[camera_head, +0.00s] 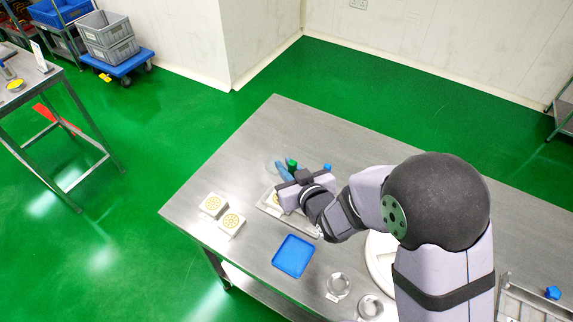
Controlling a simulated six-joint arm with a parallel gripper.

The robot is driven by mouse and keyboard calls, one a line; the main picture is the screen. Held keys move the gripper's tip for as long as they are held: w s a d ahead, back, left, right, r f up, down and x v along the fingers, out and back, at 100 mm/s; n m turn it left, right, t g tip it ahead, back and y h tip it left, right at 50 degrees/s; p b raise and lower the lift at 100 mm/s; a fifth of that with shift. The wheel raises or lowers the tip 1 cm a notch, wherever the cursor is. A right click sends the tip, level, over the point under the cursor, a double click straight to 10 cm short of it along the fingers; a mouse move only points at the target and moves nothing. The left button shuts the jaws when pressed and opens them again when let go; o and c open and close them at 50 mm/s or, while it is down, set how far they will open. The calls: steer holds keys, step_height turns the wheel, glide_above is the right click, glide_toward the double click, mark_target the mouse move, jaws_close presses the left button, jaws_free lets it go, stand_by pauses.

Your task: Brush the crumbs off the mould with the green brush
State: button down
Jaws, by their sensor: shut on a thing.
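My gripper (296,186) is over the metal table, above a shallow metal tray (306,228). It is shut on the green brush (292,163), of which only a small green end shows above the jaws. The brush's bristles are hidden behind my gripper. A mould (274,198) with a yellow face sits in the tray, partly covered by my gripper. I cannot tell whether the brush touches it, and crumbs are too small to make out. Two white blocks with round yellow patterned faces, one (213,205) behind the other (232,222), stand left of the tray.
A blue tray (293,256) lies in front of the metal tray. Bluish items (282,171) lie close behind my gripper. The table's far left part is bare.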

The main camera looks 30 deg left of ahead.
step_height(320, 180, down, 5)
steer(key=b, duration=0.3)
steer(key=shift+f, duration=0.1)
steer(key=shift+a+f, duration=0.2)
steer(key=shift+a, duration=3.1)
steer(key=shift+d+r+p, duration=0.1)
steer(key=shift+d+p, duration=0.1)
steer(key=shift+p, duration=0.35)
steer(key=shift+d+p, duration=0.55)
steer(key=shift+d, duration=2.15)
steer(key=shift+s+d, duration=0.35)
steer(key=shift+d, duration=0.05)
steer(key=shift+s+p, duration=0.3)
steer(key=shift+s, duration=0.05)
steer(key=shift+a+f, duration=0.25)
steer(key=shift+a, duration=0.25)
steer(key=shift+a+b, duration=0.75)
steer(key=shift+a, duration=1.5)
steer(key=shift+a+b, duration=0.4)
steer(key=shift+a, duration=0.2)
steer(key=shift+w+d+r, duration=0.1)
steer(key=shift+d+r, duration=0.05)
steer(key=shift+d, duration=3)
steer(key=shift+d+r, duration=0.15)
steer(key=shift+d, duration=0.1)
step_height(320, 180, up, 8)
steer(key=p, duration=0.5)
